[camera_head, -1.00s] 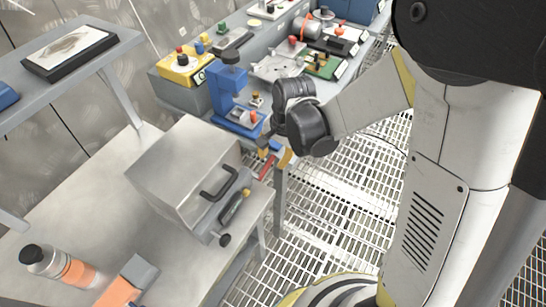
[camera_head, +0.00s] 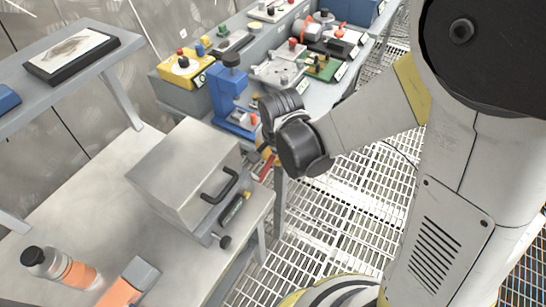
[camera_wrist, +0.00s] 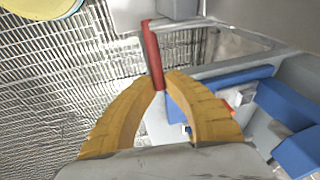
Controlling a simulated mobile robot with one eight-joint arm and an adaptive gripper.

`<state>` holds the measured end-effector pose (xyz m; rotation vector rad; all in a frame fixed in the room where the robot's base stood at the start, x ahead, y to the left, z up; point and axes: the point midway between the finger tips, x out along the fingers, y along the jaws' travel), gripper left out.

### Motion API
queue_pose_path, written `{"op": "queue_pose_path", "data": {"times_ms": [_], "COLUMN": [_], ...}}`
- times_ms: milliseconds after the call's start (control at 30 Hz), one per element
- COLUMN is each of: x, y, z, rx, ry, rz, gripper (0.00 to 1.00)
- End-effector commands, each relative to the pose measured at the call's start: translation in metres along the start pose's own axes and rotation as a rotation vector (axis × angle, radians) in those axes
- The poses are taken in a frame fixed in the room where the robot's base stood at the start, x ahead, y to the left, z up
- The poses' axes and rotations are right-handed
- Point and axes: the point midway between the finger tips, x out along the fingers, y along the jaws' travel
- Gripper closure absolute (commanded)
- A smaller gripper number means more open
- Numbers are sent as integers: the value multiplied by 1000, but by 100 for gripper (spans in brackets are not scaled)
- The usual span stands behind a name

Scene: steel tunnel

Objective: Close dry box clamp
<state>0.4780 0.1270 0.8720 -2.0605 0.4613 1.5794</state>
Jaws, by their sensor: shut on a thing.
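The dry box, a silver metal box (camera_head: 183,165) with a black bar handle (camera_head: 220,187), sits shut on the steel table in the head view. A red lever (camera_head: 266,171) shows beside the table edge, just right of the box. It also shows in the wrist view (camera_wrist: 152,55), standing up between my two ribbed yellow fingers. My gripper (camera_wrist: 165,82) is shut on the red lever near the lever's lower end in that view. In the head view my black wrist hides most of the fingers. The lever's pivot and the clamp's catch cannot be made out.
A blue press-like fixture (camera_head: 231,95) stands close behind my wrist on the back bench. An orange bottle (camera_head: 70,270) lies on the near table. Several devices fill the back bench. Open floor grating (camera_head: 330,215) lies to the right.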

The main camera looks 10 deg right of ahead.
Motion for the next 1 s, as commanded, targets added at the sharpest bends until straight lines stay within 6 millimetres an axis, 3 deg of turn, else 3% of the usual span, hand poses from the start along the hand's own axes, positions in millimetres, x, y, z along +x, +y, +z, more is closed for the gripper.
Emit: {"op": "queue_pose_path", "data": {"times_ms": [500,1000], "x": [-18,-20], "y": [-4,-4], "z": [7,7], "rx": [-55,-59], "ry": [272,304], "rz": [8,10], "gripper": [100,100]}}
